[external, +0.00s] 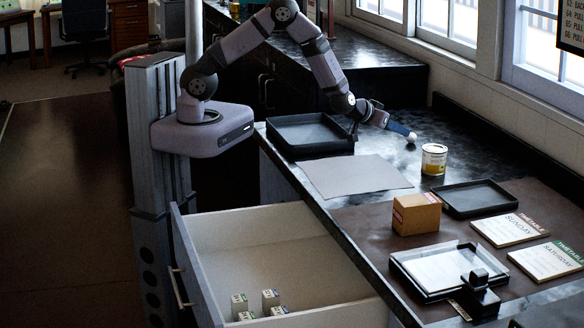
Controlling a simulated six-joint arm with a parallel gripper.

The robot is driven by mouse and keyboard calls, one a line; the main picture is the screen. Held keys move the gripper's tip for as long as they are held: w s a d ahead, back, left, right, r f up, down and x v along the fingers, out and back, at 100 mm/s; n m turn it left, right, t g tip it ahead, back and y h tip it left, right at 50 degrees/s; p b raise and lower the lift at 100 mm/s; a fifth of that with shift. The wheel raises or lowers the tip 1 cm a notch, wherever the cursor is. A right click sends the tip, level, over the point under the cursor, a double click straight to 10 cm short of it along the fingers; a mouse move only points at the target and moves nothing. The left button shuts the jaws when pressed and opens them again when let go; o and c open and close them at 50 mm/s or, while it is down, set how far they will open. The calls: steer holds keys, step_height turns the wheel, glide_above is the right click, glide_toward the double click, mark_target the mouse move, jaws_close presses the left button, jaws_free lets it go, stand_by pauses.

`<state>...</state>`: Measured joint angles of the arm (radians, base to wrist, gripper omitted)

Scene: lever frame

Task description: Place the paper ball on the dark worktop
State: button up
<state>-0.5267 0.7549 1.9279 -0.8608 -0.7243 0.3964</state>
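A small pale round thing that looks like the paper ball (411,138) shows right at the tip of my gripper (403,131). The gripper reaches in low over the far part of the dark worktop (455,135), beyond the black tray. The fingers are small and seen from the side, so I cannot tell whether they are shut on the ball or only beside it. I also cannot tell whether the ball touches the worktop.
A yellow-labelled can (434,159) stands right of the gripper. An empty black tray (310,134), a grey sheet (353,175), a cardboard box (416,213) and a shallow dark tray (474,198) lie nearer. An open drawer (290,245) holds several small boxes.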

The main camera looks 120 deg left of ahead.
steer(key=shift+b+v, duration=0.3)
steer(key=shift+v, duration=2.2)
steer(key=shift+d, duration=0.1)
